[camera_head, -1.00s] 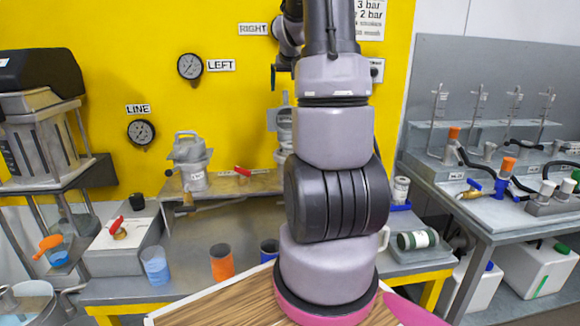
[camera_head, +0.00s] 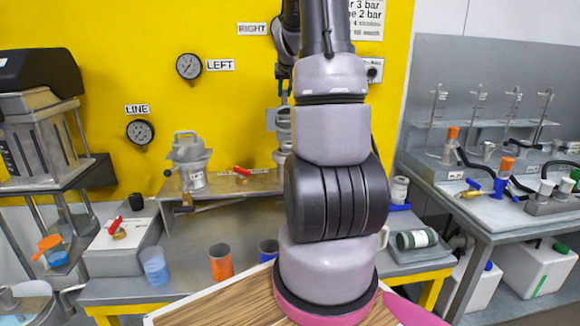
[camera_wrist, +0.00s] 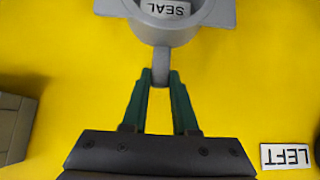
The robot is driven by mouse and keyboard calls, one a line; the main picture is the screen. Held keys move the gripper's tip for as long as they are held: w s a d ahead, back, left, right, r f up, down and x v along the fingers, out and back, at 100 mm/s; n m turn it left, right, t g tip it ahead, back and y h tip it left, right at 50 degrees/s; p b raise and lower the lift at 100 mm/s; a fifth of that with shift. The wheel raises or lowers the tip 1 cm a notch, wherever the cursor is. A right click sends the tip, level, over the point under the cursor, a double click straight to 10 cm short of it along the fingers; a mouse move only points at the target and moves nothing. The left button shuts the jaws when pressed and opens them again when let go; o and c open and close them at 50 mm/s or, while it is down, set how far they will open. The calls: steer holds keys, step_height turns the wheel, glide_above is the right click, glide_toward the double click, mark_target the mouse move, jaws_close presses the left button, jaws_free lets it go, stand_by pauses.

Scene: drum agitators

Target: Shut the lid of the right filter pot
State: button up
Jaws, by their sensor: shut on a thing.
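The right filter pot (camera_head: 284,157) is a grey metal pot at the yellow wall, mostly hidden behind my arm in the head view. In the wrist view a round grey part (camera_wrist: 168,36) with a SEAL label and a short tab (camera_wrist: 161,76) shows, apparently the pot's lid with its handle. My gripper (camera_wrist: 161,83) has its green fingers closed on that tab from either side. How far the lid is tilted I cannot tell.
The left filter pot (camera_head: 190,165) stands on the bench shelf left of my arm. A red-handled valve (camera_head: 242,172) sits between the pots. Orange (camera_head: 221,262) and blue (camera_head: 155,266) cups stand on the lower bench. Gauges (camera_head: 189,66) hang on the wall.

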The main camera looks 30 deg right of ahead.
stand_by(0.3)
steer(key=shift+s+a+r, duration=0.15)
steer(key=shift+s+a, duration=0.15)
steer(key=shift+s, duration=0.35)
steer(key=shift+s+a+r, duration=0.1)
steer(key=shift+s+a, duration=0.25)
steer(key=shift+s, duration=0.35)
steer(key=shift+s+a+r, duration=0.15)
steer(key=shift+s+a, duration=0.15)
steer(key=shift+s, duration=0.35)
steer(key=shift+s+a+f, duration=0.1)
steer(key=shift+s+a, duration=0.25)
steer(key=shift+s, duration=0.35)
steer(key=shift+s+a+f, duration=0.1)
steer(key=shift+s+a, duration=0.25)
steer(key=shift+s, duration=0.35)
steer(key=shift+s+a, duration=0.35)
steer(key=shift+s, duration=0.35)
steer(key=shift+s, duration=0.1)
steer(key=shift+s+a+f, duration=0.3)
steer(key=shift+s, duration=0.3)
steer(key=shift+s+a+f, duration=0.25)
steer(key=shift+s+a, duration=0.05)
steer(key=shift+s, duration=0.35)
steer(key=shift+s+a+f, duration=0.3)
steer(key=shift+s, duration=0.3)
